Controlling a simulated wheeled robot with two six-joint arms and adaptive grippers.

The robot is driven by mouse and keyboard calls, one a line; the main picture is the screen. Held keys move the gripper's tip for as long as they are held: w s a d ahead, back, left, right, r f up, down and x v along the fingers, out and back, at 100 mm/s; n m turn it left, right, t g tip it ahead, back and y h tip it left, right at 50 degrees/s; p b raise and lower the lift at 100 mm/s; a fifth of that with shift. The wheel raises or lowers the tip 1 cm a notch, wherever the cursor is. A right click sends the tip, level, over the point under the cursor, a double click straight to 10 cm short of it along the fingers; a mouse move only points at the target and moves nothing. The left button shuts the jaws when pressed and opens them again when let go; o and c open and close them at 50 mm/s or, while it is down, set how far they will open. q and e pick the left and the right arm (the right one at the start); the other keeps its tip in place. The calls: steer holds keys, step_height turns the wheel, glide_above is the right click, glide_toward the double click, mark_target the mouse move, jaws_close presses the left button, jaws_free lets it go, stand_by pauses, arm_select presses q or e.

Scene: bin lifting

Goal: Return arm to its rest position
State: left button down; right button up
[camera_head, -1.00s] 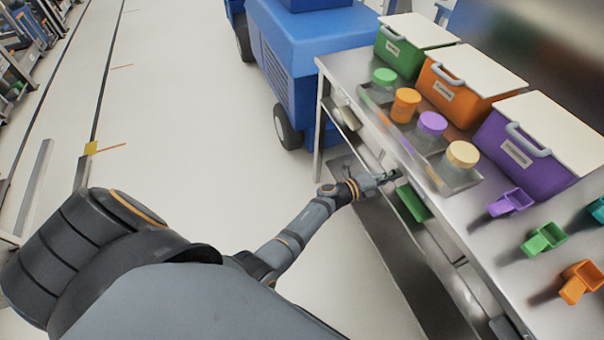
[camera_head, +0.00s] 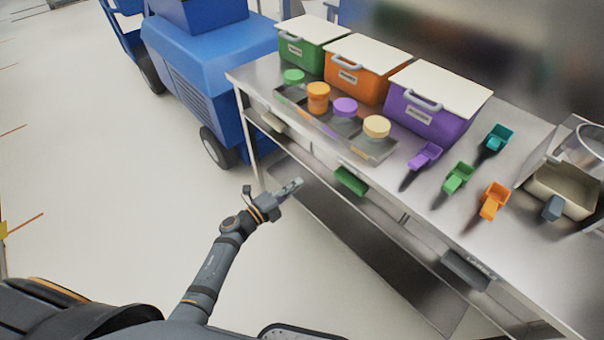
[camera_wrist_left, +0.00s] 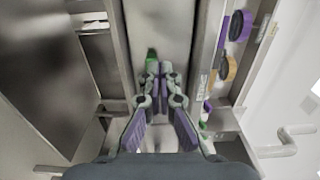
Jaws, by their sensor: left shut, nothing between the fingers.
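My left gripper (camera_head: 291,187) is shut and empty in the head view. It is in front of the steel table (camera_head: 450,222), apart from it as far as I can tell. In the left wrist view the gripper's fingers (camera_wrist_left: 160,72) are together at the middle, with nothing between them. My right gripper is not in view.
Green (camera_head: 312,47), orange (camera_head: 366,66) and purple (camera_head: 424,115) bins stand at the table's back. Lidded jars sit in a tray (camera_head: 378,153); several scoops (camera_head: 458,178) lie to the right. A blue machine (camera_head: 205,60) stands behind left. The floor at left is clear.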

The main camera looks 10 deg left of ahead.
arm_select(q)
steer(key=s+a+f+n+g+y+p, duration=0.1)
steer(key=s+a+f+n+y, duration=0.3)
steer(key=f, duration=0.4)
steer(key=s+a+f+n+g+y+p, duration=0.1)
steer(key=s+a+f+n+g+y, duration=0.15)
steer(key=s+a+f+n, duration=0.35)
steer(key=s+a+f+n+g+y+p, duration=0.1)
steer(key=s+a+f+n+y, duration=0.2)
steer(key=f+n, duration=0.5)
steer(key=s+a+f+n+g, duration=0.1)
steer(key=s+f+n+g, duration=0.1)
steer(key=s, duration=0.8)
steer(key=s+f+n+g+y+p, duration=0.1)
steer(key=s+f+n+g, duration=0.1)
steer(key=s+f+g, duration=0.2)
steer(key=s+a+f+n+g+y+p, duration=0.1)
steer(key=s+f+n+g, duration=0.2)
steer(key=s+f, duration=0.5)
steer(key=s, duration=0.9)
steer(key=shift+a+f, duration=0.25)
steer(key=shift+a, duration=0.05)
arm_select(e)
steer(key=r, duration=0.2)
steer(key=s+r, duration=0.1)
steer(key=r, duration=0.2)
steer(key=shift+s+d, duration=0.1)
